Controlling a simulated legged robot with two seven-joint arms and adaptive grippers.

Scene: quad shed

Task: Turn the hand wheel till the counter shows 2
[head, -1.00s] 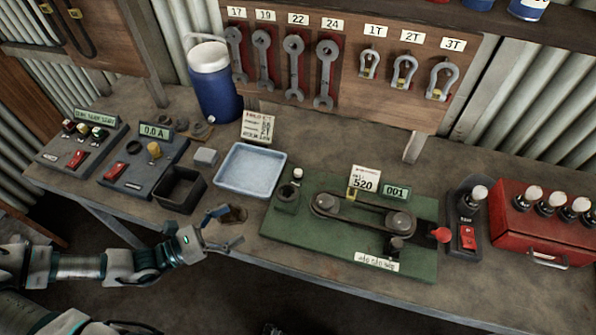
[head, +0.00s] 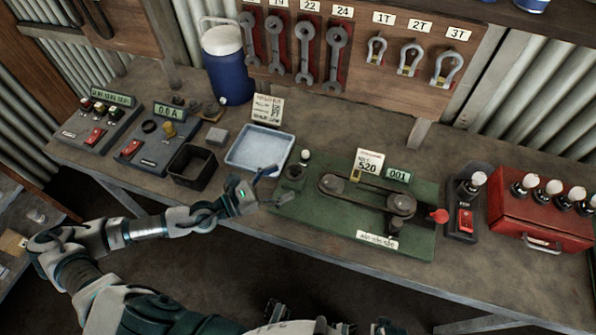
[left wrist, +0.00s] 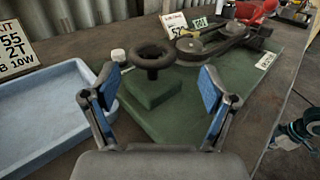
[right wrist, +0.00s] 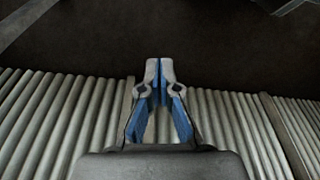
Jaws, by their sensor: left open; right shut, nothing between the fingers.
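The black hand wheel (left wrist: 153,56) stands on a green block at the left end of the green base plate (left wrist: 225,85). In the head view the wheel (head: 292,172) is small, just beyond my left gripper. The counter (head: 398,174) reads 001; it also shows in the left wrist view (left wrist: 200,23), at an angle. My left gripper (head: 281,187) is open and empty; in the left wrist view its blue-padded fingers (left wrist: 160,88) stand apart in front of the wheel, not seen touching it. My right gripper (right wrist: 160,68) is shut and empty, away from the bench.
A pale blue tray (head: 232,158) lies left of the wheel, with a black bin (head: 180,178) beyond it. A belt on two pulleys (head: 365,194), a 520 card (head: 367,164) and a red knob (head: 440,215) are right of the wheel. A red toolbox (head: 540,237) stands farther right.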

